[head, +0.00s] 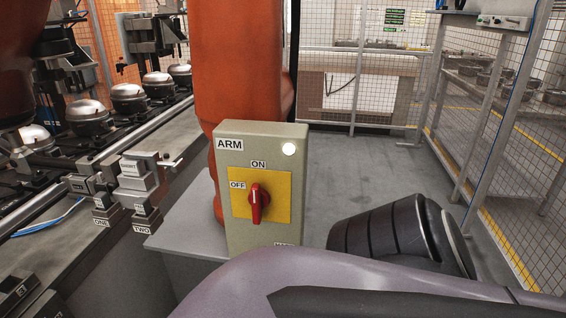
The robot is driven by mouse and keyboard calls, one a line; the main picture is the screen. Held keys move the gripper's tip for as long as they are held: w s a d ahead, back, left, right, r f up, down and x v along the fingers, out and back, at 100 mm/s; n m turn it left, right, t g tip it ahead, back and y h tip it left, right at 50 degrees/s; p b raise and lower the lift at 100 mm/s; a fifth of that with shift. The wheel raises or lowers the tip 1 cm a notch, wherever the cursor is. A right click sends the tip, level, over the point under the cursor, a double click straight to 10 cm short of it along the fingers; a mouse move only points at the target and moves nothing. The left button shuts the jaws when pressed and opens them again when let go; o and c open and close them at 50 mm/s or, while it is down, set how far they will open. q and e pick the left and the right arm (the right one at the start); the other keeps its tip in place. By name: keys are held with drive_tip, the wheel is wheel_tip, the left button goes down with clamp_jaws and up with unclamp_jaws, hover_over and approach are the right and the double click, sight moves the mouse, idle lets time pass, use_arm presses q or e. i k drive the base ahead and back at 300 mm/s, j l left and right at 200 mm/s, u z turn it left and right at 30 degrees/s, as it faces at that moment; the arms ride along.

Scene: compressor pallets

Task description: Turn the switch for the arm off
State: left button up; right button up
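The arm switch is a grey-green box (230,155) labelled ARM, standing upright near the middle of the head view. A red rotary knob (257,204) sits on its yellow plate (281,200). The knob stands about vertical, in line with the ON label (258,164) above it; the OFF label (237,185) is to its upper left. A round white lamp (288,149) at the box's top right looks lit. One of my arms crosses the bottom right and covers the box's lower edge. Neither gripper's fingers show.
A large orange machine arm (238,65) rises right behind the box. At left, a conveyor (145,125) carries several silver-domed compressors (129,97). Wire fencing (500,130) closes the back and right. Grey floor (350,165) is clear right of the box.

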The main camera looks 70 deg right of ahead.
sight(259, 198)
drive_tip(key=z, duration=2)
